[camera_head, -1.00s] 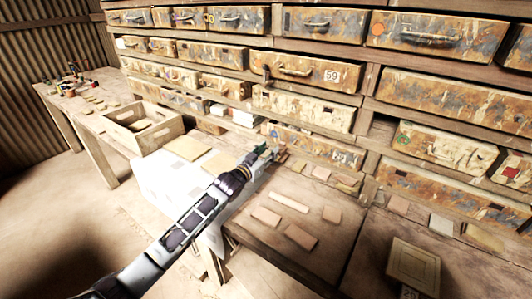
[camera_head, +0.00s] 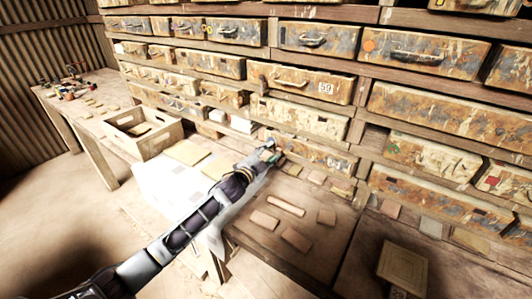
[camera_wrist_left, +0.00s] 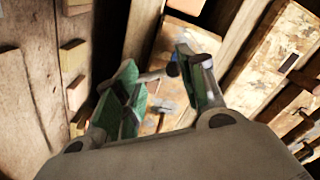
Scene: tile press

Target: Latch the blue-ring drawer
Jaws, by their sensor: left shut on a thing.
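My left gripper (camera_head: 267,155) is at the left end of a low, rust-and-cream drawer (camera_head: 318,154) just above the bench. In the left wrist view my left gripper (camera_wrist_left: 160,90) has green-padded fingers, close around a small metal fitting (camera_wrist_left: 152,77) with a dark rounded end. Behind the fingers is a worn drawer front (camera_wrist_left: 165,112) with grey-blue and orange patches. The gripper covers part of this front. I cannot make out a blue ring on it. My right gripper is not in view.
Flat tiles (camera_head: 286,205) lie on the wooden bench (camera_head: 262,236) close to my left arm. An open wooden crate (camera_head: 143,133) stands to the left. More worn drawers (camera_head: 300,85) fill the rack above. A square block (camera_head: 402,268) lies at the front right.

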